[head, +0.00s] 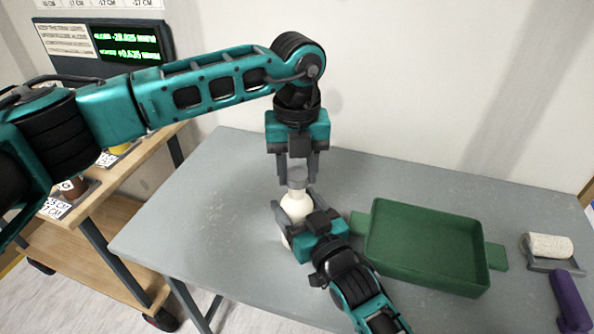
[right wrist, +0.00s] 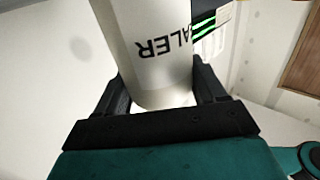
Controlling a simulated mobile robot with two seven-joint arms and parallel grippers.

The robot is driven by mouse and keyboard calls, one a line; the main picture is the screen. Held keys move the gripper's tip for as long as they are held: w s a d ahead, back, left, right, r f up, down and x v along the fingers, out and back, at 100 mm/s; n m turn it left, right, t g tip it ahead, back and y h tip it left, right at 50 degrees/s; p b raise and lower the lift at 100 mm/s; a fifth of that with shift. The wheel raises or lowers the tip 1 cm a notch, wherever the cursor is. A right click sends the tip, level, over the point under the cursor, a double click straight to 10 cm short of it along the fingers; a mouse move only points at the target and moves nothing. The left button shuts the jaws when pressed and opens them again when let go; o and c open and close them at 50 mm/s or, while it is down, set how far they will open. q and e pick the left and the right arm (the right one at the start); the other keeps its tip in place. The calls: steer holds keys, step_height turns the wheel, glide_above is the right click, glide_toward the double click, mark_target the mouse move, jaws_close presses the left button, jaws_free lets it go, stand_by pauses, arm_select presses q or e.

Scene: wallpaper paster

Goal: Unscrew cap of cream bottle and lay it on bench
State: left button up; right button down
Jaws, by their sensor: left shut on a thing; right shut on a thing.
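The cream bottle (head: 296,207) stands upright at the middle of the grey bench (head: 220,200). My right gripper (head: 294,212) is shut around its body from the front. In the right wrist view the bottle (right wrist: 150,50) lies between both fingers, with dark upside-down letters, partly cut off, on its side. The grey cap (head: 297,183) sits at the top of the bottle. My left gripper (head: 297,172) points straight down from above and is shut on the cap. Whether the cap's thread is loose cannot be seen.
A green tray (head: 372,235) with side handles lies just right of the bottle and looks empty. A paint roller (head: 550,247) with a purple handle lies at the bench's right. A wooden cart (head: 130,172) stands at the left. The bench's left part is clear.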

mark_target(297, 173)
arm_select(q)
steer(key=shift+r, duration=2)
arm_select(e)
steer(key=shift+f, duration=0.1)
jaws_free()
